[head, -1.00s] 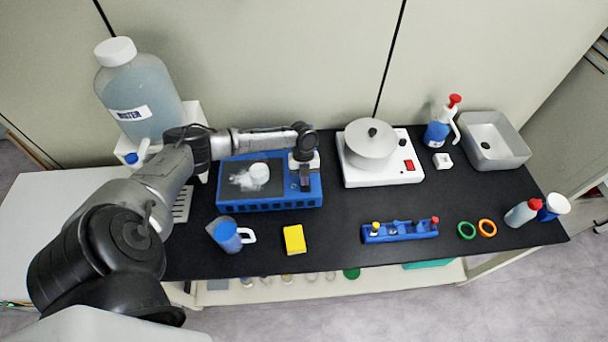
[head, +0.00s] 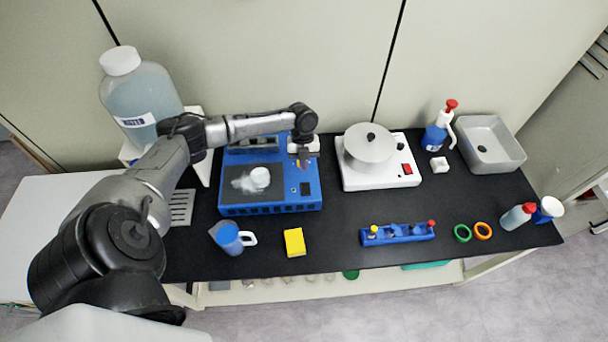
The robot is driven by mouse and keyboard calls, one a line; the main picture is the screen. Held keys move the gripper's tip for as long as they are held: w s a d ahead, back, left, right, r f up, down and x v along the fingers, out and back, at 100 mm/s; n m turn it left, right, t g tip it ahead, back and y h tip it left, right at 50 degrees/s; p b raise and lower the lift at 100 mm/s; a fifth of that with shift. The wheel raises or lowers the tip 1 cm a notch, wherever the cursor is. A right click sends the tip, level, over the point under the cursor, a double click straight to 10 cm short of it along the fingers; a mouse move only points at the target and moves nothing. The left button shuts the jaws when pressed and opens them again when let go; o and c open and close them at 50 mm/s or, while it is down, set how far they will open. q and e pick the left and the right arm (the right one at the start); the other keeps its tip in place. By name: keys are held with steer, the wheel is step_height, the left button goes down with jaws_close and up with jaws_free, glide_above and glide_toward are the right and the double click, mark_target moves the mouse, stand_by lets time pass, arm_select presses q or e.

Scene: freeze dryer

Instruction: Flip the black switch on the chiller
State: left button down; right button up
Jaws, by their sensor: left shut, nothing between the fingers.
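The chiller (head: 232,203) is the blue box at the left middle of the black bench, with a dark, frosted top plate holding a white round piece. Its black switch (head: 306,188) shows at the front right of its top face, uncovered. Whether the switch is on or off is too small to tell. My left gripper (head: 304,162) points down over the right part of the chiller, behind the switch and apart from it. It is shut and empty. My right gripper is not in view.
A white heater (head: 381,178) with a pot and a red switch (head: 407,168) stands right of the chiller. A large water bottle (head: 143,95) stands behind left. A blue mug (head: 229,238) and yellow sponge (head: 294,242) lie in front. Bare bench lies between sponge and blue rack (head: 398,234).

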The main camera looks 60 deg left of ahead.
arm_select(q)
steer(key=shift+a+v, duration=0.25)
steer(key=shift+v, duration=1.15)
steer(key=shift+a+v, duration=0.25)
steer(key=shift+v, duration=1.1)
steer(key=shift+w+f, duration=0.15)
